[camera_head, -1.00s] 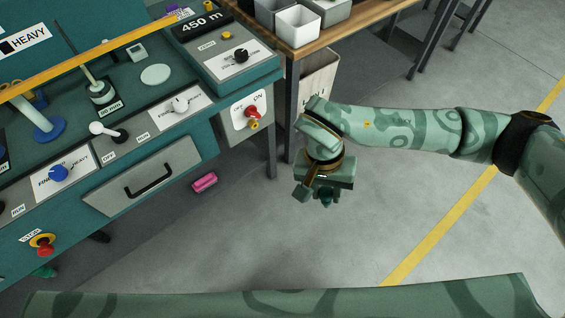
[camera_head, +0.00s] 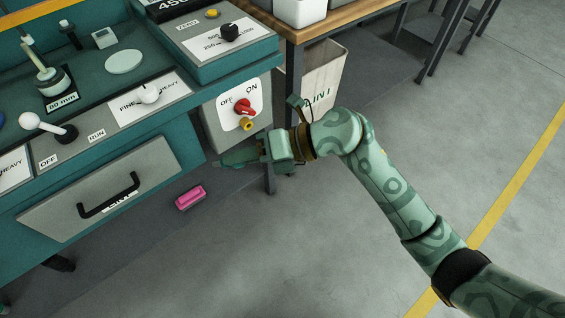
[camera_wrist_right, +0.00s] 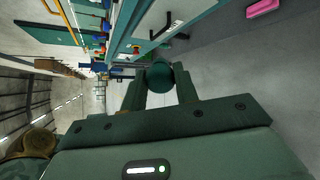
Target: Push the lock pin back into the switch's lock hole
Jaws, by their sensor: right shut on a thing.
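The red rotary switch (camera_head: 244,106) sits on a white plate marked OFF and ON, on the bench's right end. A yellow-brass round part (camera_head: 247,124) is just below it; I cannot make out a hole in it. My right gripper (camera_head: 236,157) is below and slightly left of the switch, apart from it, and points left. In the right wrist view its fingers (camera_wrist_right: 160,92) are shut on a dark green rounded thing (camera_wrist_right: 159,75). I cannot tell whether this is the lock pin. No separate pin shows clearly. My left gripper is out of view.
A grey drawer (camera_head: 103,190) with a black handle is left of my gripper. A pink block (camera_head: 190,198) lies on the floor below. A bin (camera_head: 318,75) stands under the wooden table. The floor at the lower middle is clear.

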